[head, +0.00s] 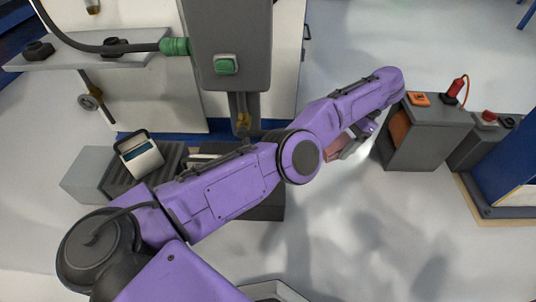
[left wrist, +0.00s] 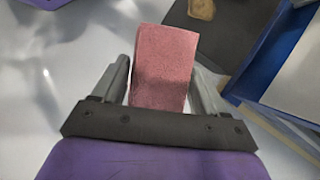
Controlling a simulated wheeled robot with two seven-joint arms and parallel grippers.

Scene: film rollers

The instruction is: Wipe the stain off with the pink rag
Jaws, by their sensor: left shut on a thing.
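My left gripper (head: 345,147) is shut on the pink rag (head: 336,147), to the left of a grey box (head: 435,135). In the left wrist view, the rag (left wrist: 165,65) is a thick pink block between the two fingers of the gripper (left wrist: 165,80). A brownish-orange patch, likely the stain (head: 399,127), shows on the box's left side. A tan patch on a dark grey surface also shows at the top of the left wrist view (left wrist: 201,9). The rag appears apart from this patch. My right gripper is not in view.
An orange piece (head: 418,99) and a red-handled item (head: 458,87) are on the box top. A red button unit (head: 488,118) and a blue structure (head: 510,165) stand to its right. A grey machine (head: 228,45) stands at the back. The pale floor (head: 365,235) in front is clear.

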